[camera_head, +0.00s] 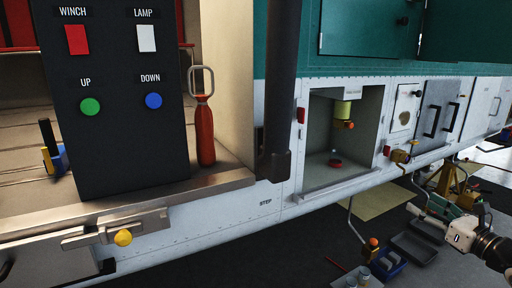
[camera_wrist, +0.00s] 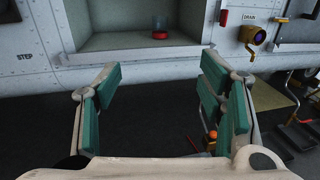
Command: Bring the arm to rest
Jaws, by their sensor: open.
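My gripper (camera_head: 424,212) is at the lower right of the head view, at the end of my arm (camera_head: 490,245), out over the dark floor and clear of the helicopter's side. In the wrist view my gripper (camera_wrist: 160,72) has its two green-padded fingers wide apart, with nothing between them. Beyond the fingers is the open recess (camera_wrist: 82,45) in the white hull, with a clear, red-based item (camera_wrist: 159,34) inside. The fingers appear apart from the hull.
A black control panel (camera_head: 130,130) and a red bottle (camera_head: 205,135) stand at left on the cabin sill. The open recess (camera_head: 312,140) is mid-picture. A drain valve (camera_head: 400,156), a yellow stand (camera_head: 446,180) and floor trays (camera_head: 414,247) lie near my gripper.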

